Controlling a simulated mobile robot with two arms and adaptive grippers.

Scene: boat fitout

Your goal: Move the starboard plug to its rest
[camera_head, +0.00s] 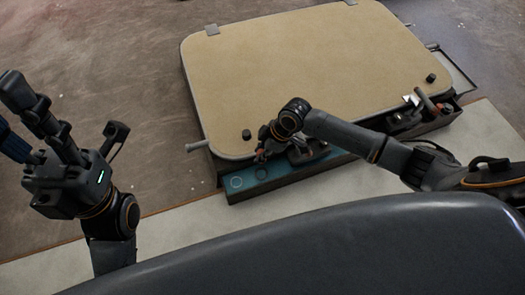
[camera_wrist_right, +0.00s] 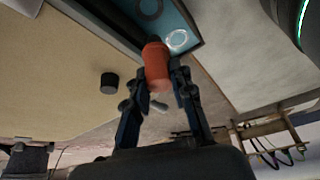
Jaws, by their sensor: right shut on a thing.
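An orange-red plug (camera_wrist_right: 157,68) is held between the fingers of my right gripper (camera_wrist_right: 160,72) in the right wrist view. In the head view my right gripper (camera_head: 265,142) is low over the near left part of the hatch, by the teal strip (camera_head: 278,179); the plug is hard to make out there. The teal strip has a pale ring (camera_head: 237,182) and a darker ring beside it; both rings look empty. In the wrist view the pale ring (camera_wrist_right: 178,40) is just beyond the plug. My left gripper (camera_head: 68,115) is raised at the left, open and empty.
A large tan panel (camera_head: 310,70) with a grey rim fills the middle, with black knobs (camera_head: 246,134) (camera_head: 430,78) on it. A dark tray (camera_head: 440,120) along its near side holds tools. A handle (camera_head: 197,146) sticks out at the left. The floor at left is clear.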

